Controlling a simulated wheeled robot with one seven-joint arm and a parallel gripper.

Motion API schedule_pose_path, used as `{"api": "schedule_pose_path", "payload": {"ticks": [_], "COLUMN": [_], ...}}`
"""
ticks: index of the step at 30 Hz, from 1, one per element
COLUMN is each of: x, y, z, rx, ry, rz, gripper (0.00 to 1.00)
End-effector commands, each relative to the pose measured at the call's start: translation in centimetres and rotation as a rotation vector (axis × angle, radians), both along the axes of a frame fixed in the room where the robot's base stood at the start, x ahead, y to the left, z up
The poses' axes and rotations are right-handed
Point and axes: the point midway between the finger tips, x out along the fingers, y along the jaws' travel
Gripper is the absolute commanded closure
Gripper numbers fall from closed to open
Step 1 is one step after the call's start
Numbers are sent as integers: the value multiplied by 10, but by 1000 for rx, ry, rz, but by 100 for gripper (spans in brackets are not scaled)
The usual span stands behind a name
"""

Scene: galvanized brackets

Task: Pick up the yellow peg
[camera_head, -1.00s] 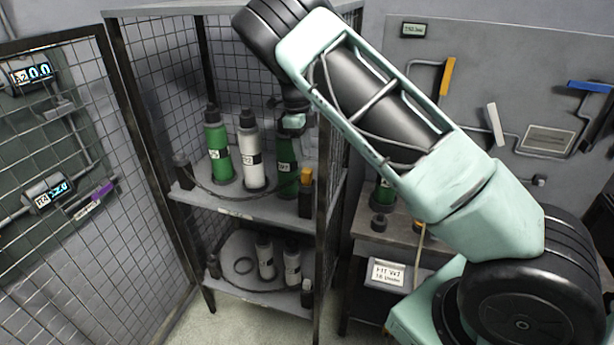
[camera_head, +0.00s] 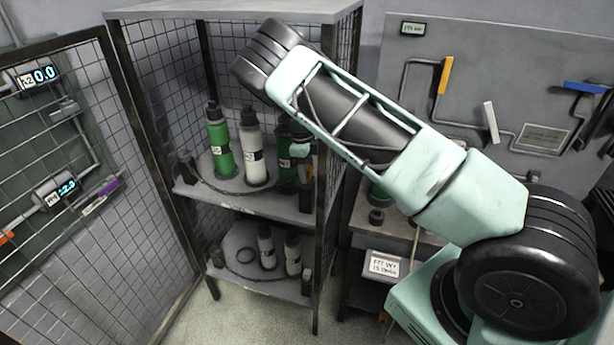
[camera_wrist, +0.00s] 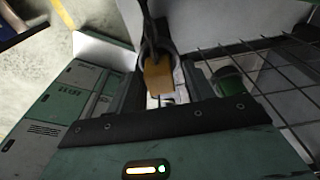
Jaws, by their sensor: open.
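The yellow peg (camera_wrist: 157,76) shows in the wrist view as an orange-yellow block with a dark, strap-like part above it. It lies between the two fingers of my gripper (camera_wrist: 158,92), which stand apart with gaps on both sides of it. I cannot tell whether either finger touches it. In the head view my gripper (camera_head: 300,150) is at the right front of the cage's upper shelf, largely hidden behind my arm and small in the picture. The peg is mostly hidden there.
A green bottle (camera_head: 218,146) and a white bottle (camera_head: 254,156) stand on the upper shelf (camera_head: 225,203), left of my gripper. A mesh side wall (camera_head: 334,150) is close on the right. The open mesh door (camera_head: 95,200) is at left. Smaller bottles (camera_head: 266,248) stand below.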

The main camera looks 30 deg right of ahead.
Motion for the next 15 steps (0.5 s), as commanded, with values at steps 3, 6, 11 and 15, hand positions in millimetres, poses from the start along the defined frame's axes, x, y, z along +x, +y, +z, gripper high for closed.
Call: {"api": "schedule_pose_path", "payload": {"ticks": [3,6,11,15], "x": [0,0,0,0], "y": [0,0,0,0], "z": [0,0,0,1], "rx": [0,0,0,0], "ry": [0,0,0,-1], "rz": [0,0,0,0], "gripper": [64,92,99,99]}}
